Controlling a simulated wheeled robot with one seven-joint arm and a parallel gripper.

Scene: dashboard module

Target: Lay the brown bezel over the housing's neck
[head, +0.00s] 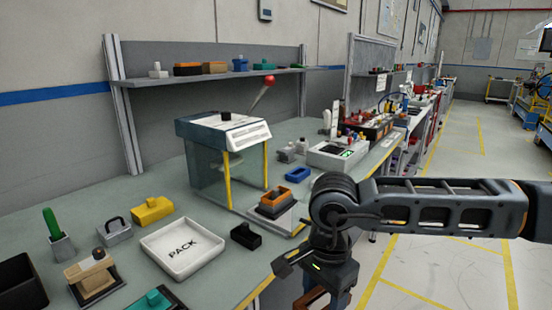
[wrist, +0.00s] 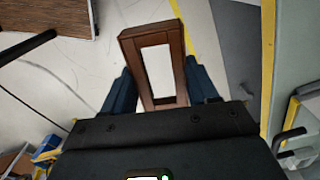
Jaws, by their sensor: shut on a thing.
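The brown bezel (wrist: 153,36) is a rectangular frame with an open middle. My gripper (wrist: 159,74) is shut on it, with one finger against each long side. In the head view part of the bezel (head: 312,297) shows below the wrist at the bottom edge, beyond the bench front. A dark block with an orange frame around its raised middle (head: 273,203) sits on a light plate on the bench, up and left of my gripper. It may be the housing; I cannot tell for sure. It is apart from the bezel.
A white PACK tray (head: 181,248), a small black block (head: 245,236) and a yellow block (head: 152,209) lie on the bench to the left. A glass-sided machine (head: 224,160) with a red-knobbed lever stands behind the plate. Open floor is at right.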

